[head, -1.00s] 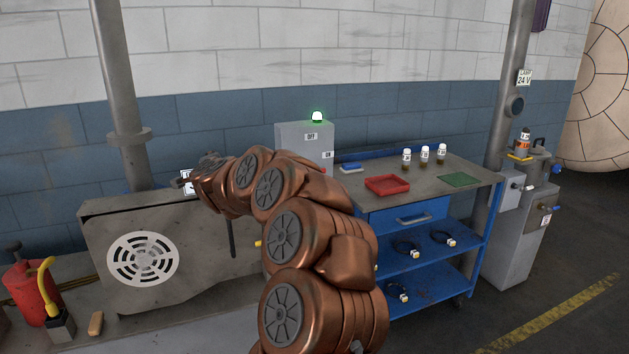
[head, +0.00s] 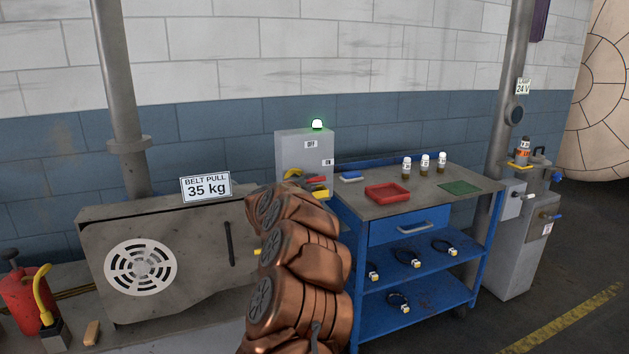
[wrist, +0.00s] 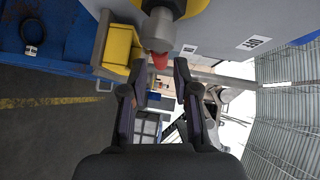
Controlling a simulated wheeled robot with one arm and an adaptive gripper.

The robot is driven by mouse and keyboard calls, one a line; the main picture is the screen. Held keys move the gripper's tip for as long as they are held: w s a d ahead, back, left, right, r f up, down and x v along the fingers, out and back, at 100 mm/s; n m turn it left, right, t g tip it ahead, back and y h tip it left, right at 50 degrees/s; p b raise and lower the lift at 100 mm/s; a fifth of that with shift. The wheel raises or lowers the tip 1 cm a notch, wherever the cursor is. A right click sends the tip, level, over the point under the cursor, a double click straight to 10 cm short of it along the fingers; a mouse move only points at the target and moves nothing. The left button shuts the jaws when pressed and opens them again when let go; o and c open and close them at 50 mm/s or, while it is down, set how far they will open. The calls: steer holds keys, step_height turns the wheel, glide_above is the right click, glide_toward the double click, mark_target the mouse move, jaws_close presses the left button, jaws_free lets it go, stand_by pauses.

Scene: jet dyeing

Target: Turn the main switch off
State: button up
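In the wrist view the switch has a yellow collar (wrist: 190,8), a grey hub (wrist: 158,30) and a red end (wrist: 160,61). My gripper (wrist: 159,75) is open, its two fingers either side of the red end's line. I cannot tell whether they touch it. In the head view my arm hides the gripper.
A blue trolley (head: 355,235) with a red tray (head: 387,193) and several bottles stands right of the box. A grey housing (head: 190,255) with a "BELT PULL 35 kg" sign stands left.

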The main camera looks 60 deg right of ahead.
mark_target(313, 181)
steer(key=shift+p+x, duration=0.45)
steer(key=shift+x, duration=1.85)
jaws_close()
